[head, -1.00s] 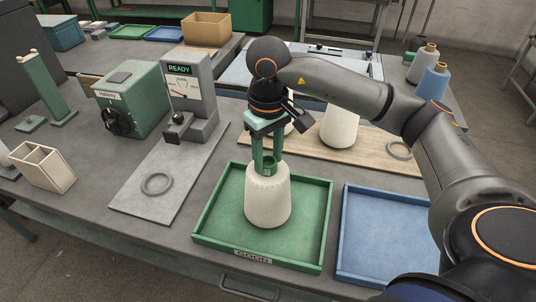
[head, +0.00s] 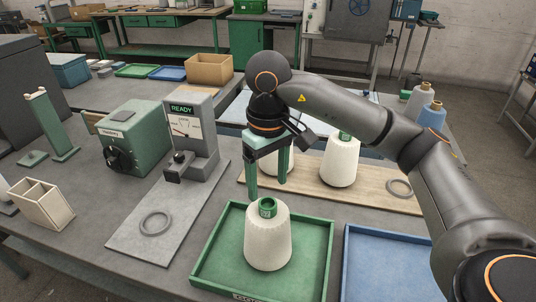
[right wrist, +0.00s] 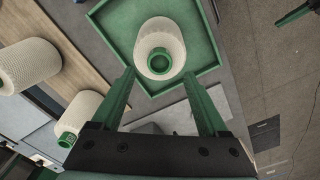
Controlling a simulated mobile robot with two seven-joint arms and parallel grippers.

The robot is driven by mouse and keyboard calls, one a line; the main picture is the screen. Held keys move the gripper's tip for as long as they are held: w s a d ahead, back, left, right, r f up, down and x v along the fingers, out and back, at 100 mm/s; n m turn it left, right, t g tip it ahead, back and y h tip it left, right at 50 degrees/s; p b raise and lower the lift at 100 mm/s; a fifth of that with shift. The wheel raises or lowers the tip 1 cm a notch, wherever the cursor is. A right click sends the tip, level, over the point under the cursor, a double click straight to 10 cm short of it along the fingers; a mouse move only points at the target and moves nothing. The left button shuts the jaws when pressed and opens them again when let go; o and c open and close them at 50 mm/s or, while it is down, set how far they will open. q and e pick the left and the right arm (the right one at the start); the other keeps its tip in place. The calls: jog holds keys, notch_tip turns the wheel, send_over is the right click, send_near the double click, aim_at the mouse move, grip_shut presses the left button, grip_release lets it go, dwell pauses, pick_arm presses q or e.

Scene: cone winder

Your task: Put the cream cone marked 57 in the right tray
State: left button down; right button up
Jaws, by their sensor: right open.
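A cream cone (head: 267,240) with a green tube end stands upright in the green tray (head: 325,262). I cannot read its number. My right gripper (head: 268,189) is open just above the cone, its two green fingers pointing down, apart and empty. In the right wrist view the cone (right wrist: 150,35) stands ahead of the fingertips (right wrist: 159,73), and the green tray (right wrist: 208,35) surrounds it. The blue tray (head: 385,265) to the right shows no cone in its visible part; my arm hides some of it.
Two more cream cones, one (head: 340,163) clear and one (head: 278,162) partly behind my gripper, stand on a wooden board (head: 375,190). A tester reading READY (head: 190,130) and a grey ring (head: 156,223) are to the left.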

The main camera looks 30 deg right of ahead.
notch_tip(320, 180, up, 7)
jog(key=p, duration=0.1)
jog(key=shift+p, duration=0.3)
dwell(1.4)
